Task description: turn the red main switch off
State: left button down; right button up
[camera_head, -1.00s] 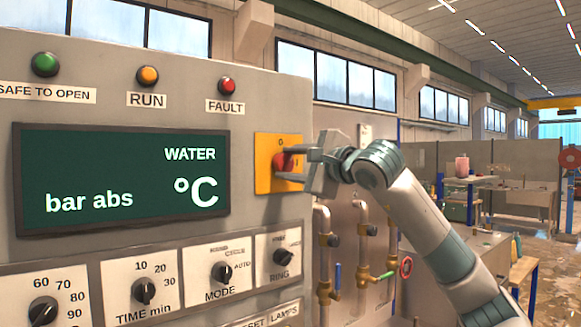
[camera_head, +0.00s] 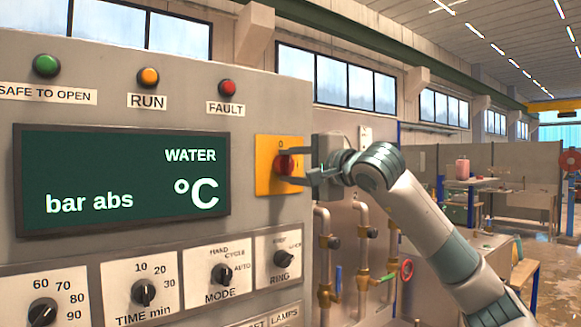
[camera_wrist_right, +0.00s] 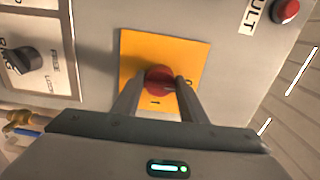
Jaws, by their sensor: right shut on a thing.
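The red main switch (camera_head: 285,164) is a round red knob on a yellow plate (camera_head: 266,145), mounted at the right end of the grey panel front. My right gripper (camera_head: 291,166) reaches it from the right, with its two fingers shut on the knob, one above and one below. In the right wrist view the red knob (camera_wrist_right: 158,80) sits between the fingertips of my right gripper (camera_wrist_right: 160,86). The yellow plate (camera_wrist_right: 190,52) appears turned there, with a dark mark near its right edge and another below the knob. The fingers hide parts of the knob. My left gripper is not in view.
A dark green display (camera_head: 122,182) is left of the switch, with indicator lamps above it. Several black knobs, including the RING knob (camera_head: 281,258), line the panel below. Pipes with valves (camera_head: 328,240) stand below my right wrist. Open shop floor lies at the far right.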

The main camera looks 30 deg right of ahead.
jog(key=o, duration=1.1)
jog(key=shift+c, duration=0.2)
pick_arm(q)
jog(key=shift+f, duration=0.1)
pick_arm(e)
jog(key=shift+s, duration=0.15)
jog(key=shift+s, duration=0.25)
jog(key=s+b, duration=0.1)
jog(key=s, duration=0.2)
jog(key=shift+d+f+b, duration=0.1)
jog(key=shift+d+b, duration=0.05)
jog(key=shift+b, duration=0.2)
jog(key=b, duration=0.4)
send_near(289, 166)
jog(key=s, duration=0.7)
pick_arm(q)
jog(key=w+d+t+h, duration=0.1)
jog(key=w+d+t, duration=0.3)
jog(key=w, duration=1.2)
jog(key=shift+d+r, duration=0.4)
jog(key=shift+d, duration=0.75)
pick_arm(e)
jog(key=shift+s+d, duration=0.2)
jog(key=shift+s, duration=0.35)
